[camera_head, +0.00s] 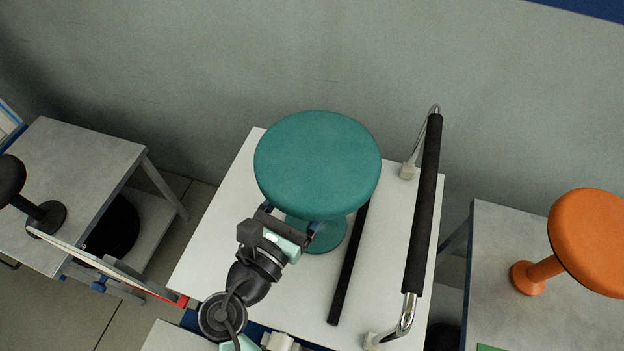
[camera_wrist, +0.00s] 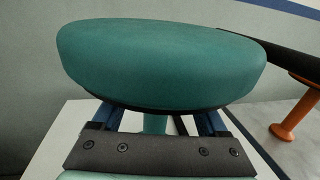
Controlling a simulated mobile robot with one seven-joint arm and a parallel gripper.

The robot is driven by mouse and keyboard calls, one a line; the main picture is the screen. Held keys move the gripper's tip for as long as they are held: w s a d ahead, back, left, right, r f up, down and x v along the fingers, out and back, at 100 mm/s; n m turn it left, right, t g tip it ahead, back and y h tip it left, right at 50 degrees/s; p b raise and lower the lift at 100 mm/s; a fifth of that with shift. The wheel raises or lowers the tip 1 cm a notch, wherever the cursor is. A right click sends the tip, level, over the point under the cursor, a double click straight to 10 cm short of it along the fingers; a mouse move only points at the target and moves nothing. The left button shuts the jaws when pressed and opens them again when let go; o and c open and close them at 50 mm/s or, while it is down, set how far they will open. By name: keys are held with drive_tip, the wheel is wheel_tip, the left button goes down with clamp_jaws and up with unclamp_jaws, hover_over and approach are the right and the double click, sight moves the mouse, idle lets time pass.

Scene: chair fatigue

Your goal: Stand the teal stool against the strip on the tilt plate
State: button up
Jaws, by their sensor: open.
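The teal stool (camera_head: 317,163) stands upright on the white tilt plate (camera_head: 225,250), its round base (camera_head: 328,236) just left of the black strip (camera_head: 345,275). I cannot tell whether base and strip touch. My gripper (camera_head: 290,221) is open at the stool's near side, below the seat. In the wrist view the teal seat (camera_wrist: 160,65) fills the upper middle, and the stem (camera_wrist: 155,124) shows between the two blue fingers of my gripper (camera_wrist: 158,119). The seat hides the upper stem and the far end of the strip in the head view.
A black padded bar (camera_head: 424,200) on metal posts runs along the plate's right side. An orange stool (camera_head: 590,240) stands on a grey table (camera_head: 505,320) at right. A dark stool (camera_head: 45,216) stands on a grey table (camera_head: 95,160) at left. A wall is behind.

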drive_tip(key=b+v, duration=0.1)
drive_tip(key=v, duration=1)
drive_tip(key=shift+s+a, duration=0.15)
drive_tip(key=shift+s, duration=0.1)
